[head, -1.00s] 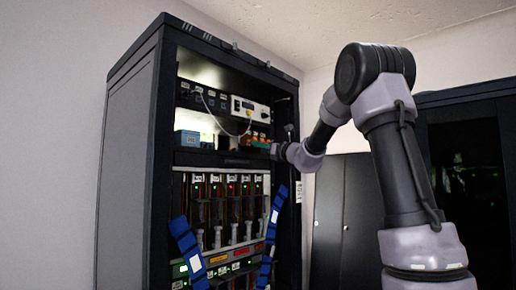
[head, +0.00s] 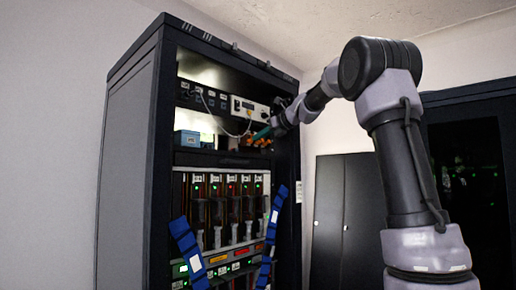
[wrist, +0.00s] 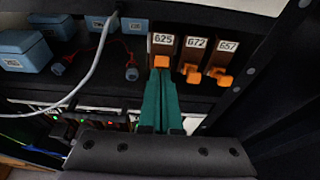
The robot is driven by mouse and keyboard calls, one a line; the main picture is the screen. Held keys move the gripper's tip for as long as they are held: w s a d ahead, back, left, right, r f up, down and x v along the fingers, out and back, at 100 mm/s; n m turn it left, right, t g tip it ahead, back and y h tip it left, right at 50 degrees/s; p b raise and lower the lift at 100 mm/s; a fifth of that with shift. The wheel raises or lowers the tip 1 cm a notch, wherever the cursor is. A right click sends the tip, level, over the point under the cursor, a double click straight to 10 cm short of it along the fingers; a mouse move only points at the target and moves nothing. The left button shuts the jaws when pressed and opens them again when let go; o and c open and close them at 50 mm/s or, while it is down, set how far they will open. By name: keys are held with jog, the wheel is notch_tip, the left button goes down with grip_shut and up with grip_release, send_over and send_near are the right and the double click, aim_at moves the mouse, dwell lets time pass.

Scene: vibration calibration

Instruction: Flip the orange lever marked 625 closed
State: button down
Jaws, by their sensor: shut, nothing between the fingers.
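The orange lever marked 625 (wrist: 162,62) is in the upper middle of the wrist view, under its white label on a brown block. My gripper (wrist: 160,76), with green fingers held together and empty, points at this lever. Its tips lie just below or against the orange end; I cannot tell if they touch. The fingers hide part of what lies under the lever. In the head view my gripper (head: 263,133) reaches into the rack's upper bay, close to the small orange levers (head: 259,142).
Orange levers marked 672 (wrist: 192,72) and 657 (wrist: 221,77) stand close on the right. Blue boxes (wrist: 22,45) and a pale cable (wrist: 92,72) lie left. The black rack (head: 130,160) frames the bay, its side post near my arm.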

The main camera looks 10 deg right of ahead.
jog(key=g+h, duration=0.1)
jog(key=r+g, duration=0.1)
jog(key=shift+w+a+r+g+h, duration=0.2)
jog(key=shift+w+g+h, duration=0.1)
jog(key=shift+h, duration=0.1)
jog(key=shift+r, duration=0.8)
jog(key=shift+s, duration=0.1)
